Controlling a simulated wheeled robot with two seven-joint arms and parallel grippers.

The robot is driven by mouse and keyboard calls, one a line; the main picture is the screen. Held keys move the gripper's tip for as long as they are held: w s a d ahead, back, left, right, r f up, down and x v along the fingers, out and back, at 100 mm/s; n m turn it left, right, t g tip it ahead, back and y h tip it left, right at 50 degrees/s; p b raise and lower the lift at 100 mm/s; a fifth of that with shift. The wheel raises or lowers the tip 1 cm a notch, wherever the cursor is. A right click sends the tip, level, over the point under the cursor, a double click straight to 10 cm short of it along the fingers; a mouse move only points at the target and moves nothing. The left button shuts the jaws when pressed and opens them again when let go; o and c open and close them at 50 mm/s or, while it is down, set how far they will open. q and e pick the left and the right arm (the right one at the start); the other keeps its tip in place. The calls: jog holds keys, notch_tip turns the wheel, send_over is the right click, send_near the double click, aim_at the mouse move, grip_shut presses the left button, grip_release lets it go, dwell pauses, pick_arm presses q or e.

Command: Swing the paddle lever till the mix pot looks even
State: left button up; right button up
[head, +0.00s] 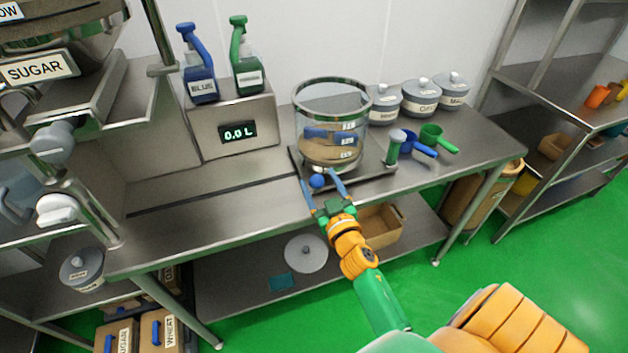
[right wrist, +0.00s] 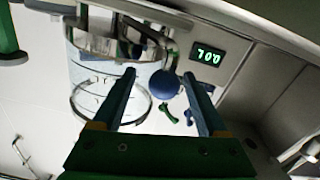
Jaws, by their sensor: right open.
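The mix pot (head: 331,155) is a clear cylinder with a metal rim, standing on a metal base on the bench. Brownish contents and blue paddle parts show through its wall; I cannot tell how even the mix is. A blue ball knob (head: 317,181), seemingly the paddle lever's end, sits at the pot's front foot. My right gripper (head: 322,184) is open, with one finger on each side of the knob. In the right wrist view, the blue knob (right wrist: 164,85) shows between the spread fingers (right wrist: 165,88), not clamped. My left gripper is out of view.
A green handle with a pale top (head: 394,147) stands right of the pot. Blue (head: 416,146) and green (head: 437,137) scoops lie further right. Lidded jars (head: 420,97) stand behind. A display box (head: 235,125) reading 0.0 L carries two bottles. The bench's front left is clear.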

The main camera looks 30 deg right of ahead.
jog(key=shift+w, duration=0.45)
jog(key=shift+a+r, duration=0.2)
jog(key=shift+a, duration=0.1)
jog(key=shift+d, duration=0.1)
grip_shut()
jog(key=shift+s+f, duration=0.1)
dwell(0.6)
